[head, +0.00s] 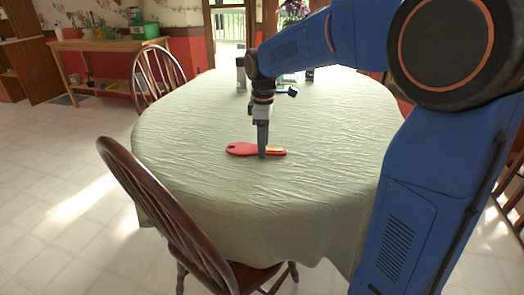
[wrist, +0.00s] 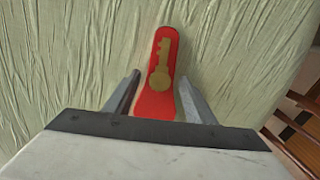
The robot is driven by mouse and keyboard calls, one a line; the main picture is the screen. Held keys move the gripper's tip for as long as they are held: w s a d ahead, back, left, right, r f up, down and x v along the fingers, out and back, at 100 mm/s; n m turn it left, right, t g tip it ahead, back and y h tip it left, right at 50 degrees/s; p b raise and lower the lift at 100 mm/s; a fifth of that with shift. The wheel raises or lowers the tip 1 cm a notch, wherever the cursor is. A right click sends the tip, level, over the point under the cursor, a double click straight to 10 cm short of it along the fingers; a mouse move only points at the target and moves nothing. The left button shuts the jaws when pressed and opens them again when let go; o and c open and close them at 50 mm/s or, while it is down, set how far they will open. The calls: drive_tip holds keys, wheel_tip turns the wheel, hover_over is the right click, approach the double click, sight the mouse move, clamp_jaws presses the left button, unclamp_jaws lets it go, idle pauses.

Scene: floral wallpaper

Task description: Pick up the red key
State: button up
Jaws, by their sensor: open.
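The red key (head: 240,149) lies flat on the pale green tablecloth (head: 330,120) near the front of the table. It is a red, rounded piece with a gold key shape on it, seen from above in the wrist view (wrist: 163,95). My gripper (head: 262,154) points down over the key in the head view, in front of part of it. In the wrist view my gripper (wrist: 160,95) is open, with one finger on each side of the key. The near end of the key is hidden behind the gripper body. I cannot tell whether the fingers touch it.
Shaker-like containers (head: 241,75) stand at the far side of the table. A wooden chair (head: 165,215) is at the near left edge and another chair (head: 158,72) at the far left. The cloth around the key is clear.

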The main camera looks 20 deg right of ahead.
drive_tip(key=shift+c, duration=0.6)
drive_tip(key=c, duration=1)
